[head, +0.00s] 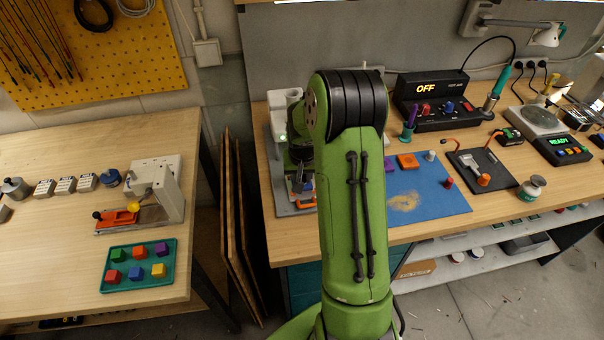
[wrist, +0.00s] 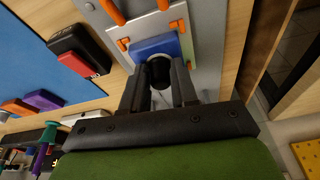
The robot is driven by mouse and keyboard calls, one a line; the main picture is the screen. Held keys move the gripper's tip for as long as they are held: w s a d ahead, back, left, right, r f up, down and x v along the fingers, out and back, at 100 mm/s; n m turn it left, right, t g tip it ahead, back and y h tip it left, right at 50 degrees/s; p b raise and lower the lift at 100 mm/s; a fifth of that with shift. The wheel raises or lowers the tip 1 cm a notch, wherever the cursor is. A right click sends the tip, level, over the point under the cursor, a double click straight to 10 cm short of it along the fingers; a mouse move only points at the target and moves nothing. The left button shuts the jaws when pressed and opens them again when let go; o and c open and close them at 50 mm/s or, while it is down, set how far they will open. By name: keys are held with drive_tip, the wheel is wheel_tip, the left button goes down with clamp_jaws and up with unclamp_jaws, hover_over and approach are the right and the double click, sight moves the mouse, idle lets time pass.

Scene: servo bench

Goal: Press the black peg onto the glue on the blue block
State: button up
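In the wrist view, my gripper (wrist: 160,68) has its two dark fingers on either side of the black peg (wrist: 160,78), apparently closed on it. The peg's end is at the near edge of the blue block (wrist: 155,46); I cannot tell whether they touch. The blue block sits on a pale plate (wrist: 177,13) with orange pegs beside it. The glue is not visible, hidden by the peg and fingers or too small to see. In the head view, my green arm hides most of the gripper and the block.
A grey station (head: 279,125) stands at the bench's left end. Right of my arm lie a blue mat (head: 440,203) with small parts, a dark tray (head: 495,183) and a black soldering unit (head: 433,92). A gap separates this bench from the left table (head: 60,235).

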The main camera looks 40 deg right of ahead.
drive_tip(key=o, duration=0.4)
drive_tip(key=shift+c, duration=0.2)
drive_tip(key=p+v, duration=0.1)
drive_tip(key=v, duration=1.5)
drive_tip(key=shift+p, duration=0.3)
drive_tip(key=shift+a, duration=0.15)
